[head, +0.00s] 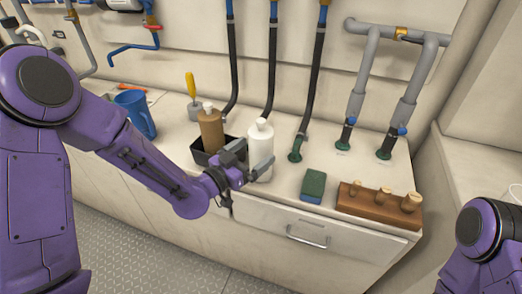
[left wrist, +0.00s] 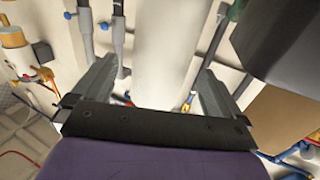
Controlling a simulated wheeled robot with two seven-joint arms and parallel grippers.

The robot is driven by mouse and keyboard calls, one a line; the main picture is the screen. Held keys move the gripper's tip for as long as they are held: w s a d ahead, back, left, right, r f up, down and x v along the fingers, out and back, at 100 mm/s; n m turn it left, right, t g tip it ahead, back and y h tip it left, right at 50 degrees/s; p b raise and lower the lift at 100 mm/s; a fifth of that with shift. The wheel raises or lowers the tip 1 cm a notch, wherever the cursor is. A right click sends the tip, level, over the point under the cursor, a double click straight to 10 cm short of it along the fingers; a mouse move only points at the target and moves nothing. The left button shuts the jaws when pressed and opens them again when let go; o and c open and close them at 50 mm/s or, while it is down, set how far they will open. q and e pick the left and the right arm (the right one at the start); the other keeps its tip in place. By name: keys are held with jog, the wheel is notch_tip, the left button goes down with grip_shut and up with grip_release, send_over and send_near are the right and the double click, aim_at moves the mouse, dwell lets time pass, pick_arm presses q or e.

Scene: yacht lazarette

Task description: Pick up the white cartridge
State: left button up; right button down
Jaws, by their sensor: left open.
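The white cartridge (head: 264,138) looks like a white bottle with a short cap. It stands upright on the counter beside the black bin, and its lower part is partly hidden by my left gripper (head: 250,163). In the left wrist view the cartridge (left wrist: 166,50) fills the space between the two fingers of my left gripper (left wrist: 160,72). The fingers are open, one on each side of it, with a small gap showing at each side. My right gripper is out of view; only part of my right arm shows at the lower right.
A brown bottle (head: 211,130) stands in the black bin (head: 198,157), close left of the cartridge. A blue mug (head: 136,112) is farther left. A green sponge (head: 313,186) and a wooden block with pegs (head: 372,204) lie to the right. Black hoses (head: 271,62) hang behind.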

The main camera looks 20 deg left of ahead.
pick_arm(q)
jog(key=shift+p+x, duration=0.6)
jog(key=shift+x, duration=2.2)
